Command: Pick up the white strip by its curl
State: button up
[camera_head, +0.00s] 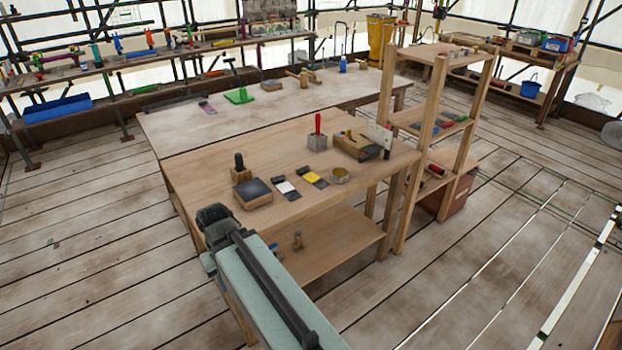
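The white strip (282,187) lies on the near wooden workbench (228,160), close to its front edge. It has a white face with dark parts at its ends. Its curl is too small to make out clearly. A similar yellow and dark strip (313,177) lies just to its right. My arm rises from the bottom of the picture, and its dark joint is in front of the bench's left front corner. My gripper itself cannot be seen, so whether it holds anything does not show.
A dark-topped block (253,193) sits just left of the white strip, with a dark-handled tool behind it. A brass ring (340,175) is to the right. A red-handled tool in a grey block (317,140) stands behind. A shelf rack (440,123) adjoins the bench's right side.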

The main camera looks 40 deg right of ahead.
aim_at(279, 181)
jog(key=z, duration=2.25)
jog(key=i, duration=1.6)
jog(key=u, duration=3.95)
jog(key=i, duration=0.95)
jog(key=u, duration=0.05)
